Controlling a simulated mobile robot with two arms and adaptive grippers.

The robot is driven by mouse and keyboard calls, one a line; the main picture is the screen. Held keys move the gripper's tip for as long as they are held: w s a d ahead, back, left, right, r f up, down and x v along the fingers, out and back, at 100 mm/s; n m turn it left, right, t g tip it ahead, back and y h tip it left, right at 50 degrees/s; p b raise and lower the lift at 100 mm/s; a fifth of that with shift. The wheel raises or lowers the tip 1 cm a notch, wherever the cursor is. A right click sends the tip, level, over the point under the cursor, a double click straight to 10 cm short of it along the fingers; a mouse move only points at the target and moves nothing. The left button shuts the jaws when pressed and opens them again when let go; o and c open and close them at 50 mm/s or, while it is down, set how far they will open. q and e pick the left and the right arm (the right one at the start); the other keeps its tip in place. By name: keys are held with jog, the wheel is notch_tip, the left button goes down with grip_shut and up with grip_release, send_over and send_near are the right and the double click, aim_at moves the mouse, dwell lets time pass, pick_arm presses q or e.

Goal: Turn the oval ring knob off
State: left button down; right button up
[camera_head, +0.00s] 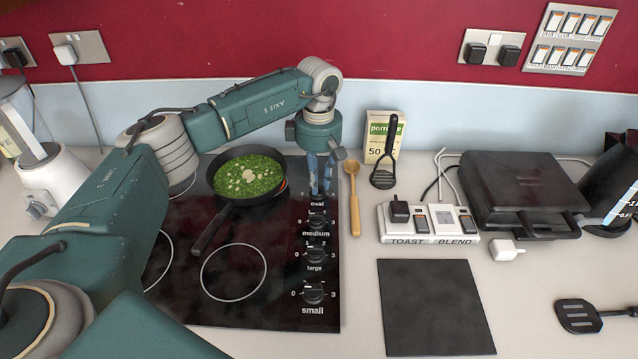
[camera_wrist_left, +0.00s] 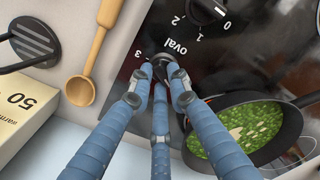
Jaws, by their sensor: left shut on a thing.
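The oval ring knob (camera_wrist_left: 160,66) is the far knob on the black hob's control strip, beside the printed word "oval". My left gripper (camera_head: 320,190) reaches down over it from above, and its blue fingers hide the knob in the head view. In the left wrist view my left gripper (camera_wrist_left: 165,76) has its fingers closed in around the small dark knob, shut on it. The knob's pointer is hidden, so its setting cannot be read. My right gripper is not in view.
A pan with green food (camera_head: 247,178) sits on the hob left of the gripper. The medium knob (camera_head: 317,222) and more knobs lie in front. A wooden spoon (camera_head: 354,200) lies close to the right.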

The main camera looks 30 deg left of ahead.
pick_arm(q)
jog(key=n+b, duration=0.1)
jog(key=n, duration=0.4)
jog(key=shift+a+r, duration=0.1)
jog(key=shift+n, duration=0.4)
jog(key=c, duration=1.6)
grip_release()
jog(key=shift+c, duration=0.2)
notch_tip(320, 180, up, 12)
